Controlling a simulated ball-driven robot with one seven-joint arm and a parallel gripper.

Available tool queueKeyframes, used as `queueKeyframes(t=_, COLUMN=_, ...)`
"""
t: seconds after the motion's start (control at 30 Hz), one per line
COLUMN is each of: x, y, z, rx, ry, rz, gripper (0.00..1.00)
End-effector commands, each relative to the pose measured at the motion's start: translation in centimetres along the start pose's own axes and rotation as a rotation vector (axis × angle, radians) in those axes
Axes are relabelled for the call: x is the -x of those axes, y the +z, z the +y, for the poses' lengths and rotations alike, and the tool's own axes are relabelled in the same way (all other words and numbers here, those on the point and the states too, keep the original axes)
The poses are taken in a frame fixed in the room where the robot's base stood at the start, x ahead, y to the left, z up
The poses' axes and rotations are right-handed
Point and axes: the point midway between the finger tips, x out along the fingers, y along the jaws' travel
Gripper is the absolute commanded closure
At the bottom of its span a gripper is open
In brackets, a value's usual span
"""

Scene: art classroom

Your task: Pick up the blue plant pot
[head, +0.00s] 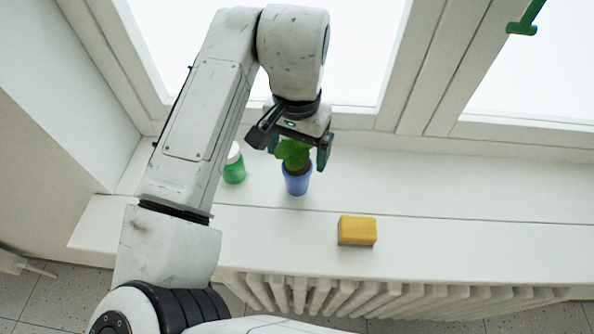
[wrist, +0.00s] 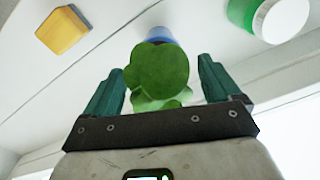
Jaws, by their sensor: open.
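The blue plant pot (head: 297,182) stands upright on the white windowsill, with a green leafy plant (head: 292,153) growing from it. In the wrist view only a bit of the pot's blue rim (wrist: 159,34) shows behind the green leaves (wrist: 160,78). My gripper (head: 298,160) is open above the pot, pointing down, with its two teal fingers on either side of the leaves. The wrist view also shows the fingers (wrist: 160,82) apart, with the plant between them. The fingertips look above the pot body; I cannot tell whether they touch the leaves.
A green bottle with a white cap (head: 235,168) stands left of the pot, close by. A yellow sponge-like block (head: 357,230) lies to the right, near the sill's front edge. The windowsill (head: 460,195) is clear further right. A radiator (head: 400,296) is below, and the window frame is behind.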

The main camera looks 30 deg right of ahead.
Motion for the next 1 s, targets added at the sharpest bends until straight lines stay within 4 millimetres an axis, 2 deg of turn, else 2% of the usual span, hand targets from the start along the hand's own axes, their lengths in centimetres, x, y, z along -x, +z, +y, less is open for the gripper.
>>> queueKeyframes(t=0.07, x=0.01, y=0.01, z=-0.01, rx=0.0, ry=0.0, rz=0.0, gripper=0.12)
queueKeyframes(t=1.0, x=0.1, y=0.01, z=-0.03, rx=0.001, ry=0.0, rz=0.0, gripper=1.0)
